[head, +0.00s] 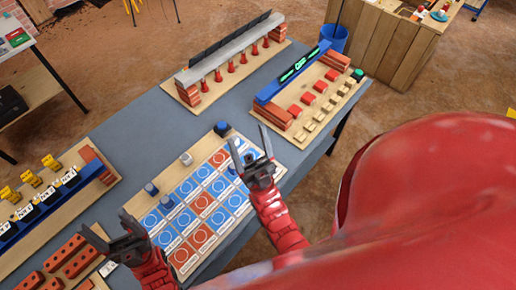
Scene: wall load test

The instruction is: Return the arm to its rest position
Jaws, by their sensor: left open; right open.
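My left gripper (103,222) is open, with nothing seen between its fingers. It is over the lower left of the table, between a board of red bricks and a board of printed circles. My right gripper (247,134) is open and looks empty. It is over the right side of the board with blue and red circles (203,203), its fingers pointing toward the back of the table. My red arm links run in from the lower right and hide the table's near right part.
The grey table (130,122) holds a wall model on red supports (230,57) and a blue beam model (293,73). Small blue pieces (151,188) stand on the circle board. Red bricks (67,257) lie lower left. A wooden cabinet (395,45) and blue bin (334,38) stand beyond.

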